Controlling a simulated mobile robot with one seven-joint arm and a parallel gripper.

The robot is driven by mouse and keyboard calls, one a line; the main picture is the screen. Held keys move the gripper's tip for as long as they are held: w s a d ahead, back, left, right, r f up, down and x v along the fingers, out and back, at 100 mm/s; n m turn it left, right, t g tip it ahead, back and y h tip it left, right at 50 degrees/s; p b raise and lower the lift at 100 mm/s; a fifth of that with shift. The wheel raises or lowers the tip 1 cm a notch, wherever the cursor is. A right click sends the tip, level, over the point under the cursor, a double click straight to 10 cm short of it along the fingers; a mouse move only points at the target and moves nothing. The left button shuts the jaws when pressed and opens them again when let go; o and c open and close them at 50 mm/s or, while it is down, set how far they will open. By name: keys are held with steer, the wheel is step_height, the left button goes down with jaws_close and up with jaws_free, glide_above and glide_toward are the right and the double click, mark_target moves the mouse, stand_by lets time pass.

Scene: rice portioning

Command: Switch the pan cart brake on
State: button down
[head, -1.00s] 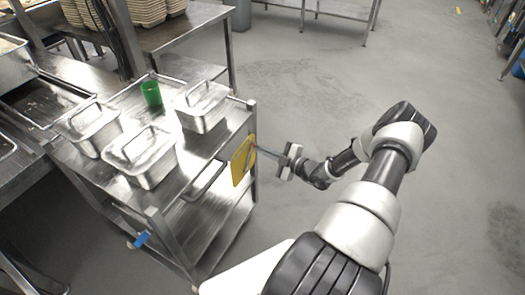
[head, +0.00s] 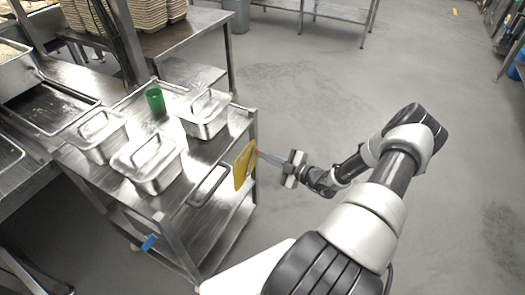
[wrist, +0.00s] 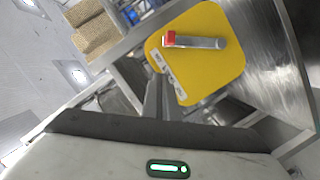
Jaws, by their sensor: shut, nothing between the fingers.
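The pan cart (head: 172,215) is a steel cart at the left of the head view. A yellow plate (head: 243,170) is fixed at its right end; this plate fills the upper right of the wrist view (wrist: 215,70). On the plate lies a grey brake lever with a red end (wrist: 195,41), lying nearly level in the wrist view, with small dark marks on a white label (wrist: 170,75) below it. My gripper (head: 259,153) is shut and empty, its fingertips (wrist: 154,78) beside the plate's edge and apart from the lever in the wrist picture. Whether they touch the plate cannot be told.
Lidded steel pans (head: 147,162) and a green cup (head: 155,100) stand on the cart top. A cart handle (head: 208,186) sits near the plate. A counter with stacked trays (head: 150,12) stands behind. Floor to the right (head: 320,90) is clear.

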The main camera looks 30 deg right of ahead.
steer(key=v, duration=0.7)
steer(key=shift+p, duration=0.3)
steer(key=shift+s, duration=0.1)
